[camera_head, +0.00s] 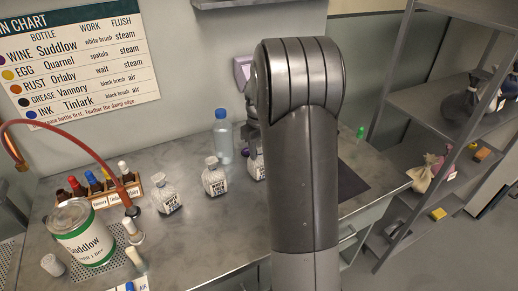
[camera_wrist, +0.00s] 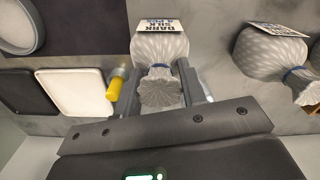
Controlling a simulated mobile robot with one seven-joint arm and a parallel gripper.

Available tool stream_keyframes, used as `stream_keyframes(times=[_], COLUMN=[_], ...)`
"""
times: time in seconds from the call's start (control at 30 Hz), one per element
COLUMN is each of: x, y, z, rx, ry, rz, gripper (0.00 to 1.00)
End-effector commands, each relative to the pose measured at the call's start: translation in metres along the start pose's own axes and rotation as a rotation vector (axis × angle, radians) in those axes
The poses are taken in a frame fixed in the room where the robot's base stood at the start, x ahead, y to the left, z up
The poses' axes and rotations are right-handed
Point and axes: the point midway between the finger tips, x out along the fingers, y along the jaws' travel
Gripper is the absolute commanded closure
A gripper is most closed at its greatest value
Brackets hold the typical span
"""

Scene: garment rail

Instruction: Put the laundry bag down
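A pale, ribbed laundry bag (camera_wrist: 160,48) with a blue tie and a label reading "DARK SILK" is in the wrist view. My gripper (camera_wrist: 158,75) has a finger on each side of its gathered neck and appears shut on it. The ruffled top of the bag points toward my palm. A second similar bag (camera_wrist: 268,48), also with a label and blue tie, is to the right, apart from my gripper.
A white tray (camera_wrist: 75,90), a dark tray (camera_wrist: 27,91) and a yellow-capped item (camera_wrist: 115,88) lie left of my gripper. Metal shelves (camera_head: 465,125) stand right.

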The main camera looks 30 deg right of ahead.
Motion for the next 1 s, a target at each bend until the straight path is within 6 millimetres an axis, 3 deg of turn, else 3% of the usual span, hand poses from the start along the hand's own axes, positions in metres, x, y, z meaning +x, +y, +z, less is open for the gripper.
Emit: stream_keyframes(times=[0.37,0.47,0.8,1.0], x=[-0.005,-0.018,-0.090,-0.116], y=[0.000,0.000,0.000,0.000], z=[0.000,-0.001,-0.001,-0.001], rx=[0.000,0.000,0.000,0.000], ry=[0.002,0.003,0.004,0.002], rz=[0.001,0.002,0.002,0.001], gripper=[0.58,0.58,0.58,0.58])
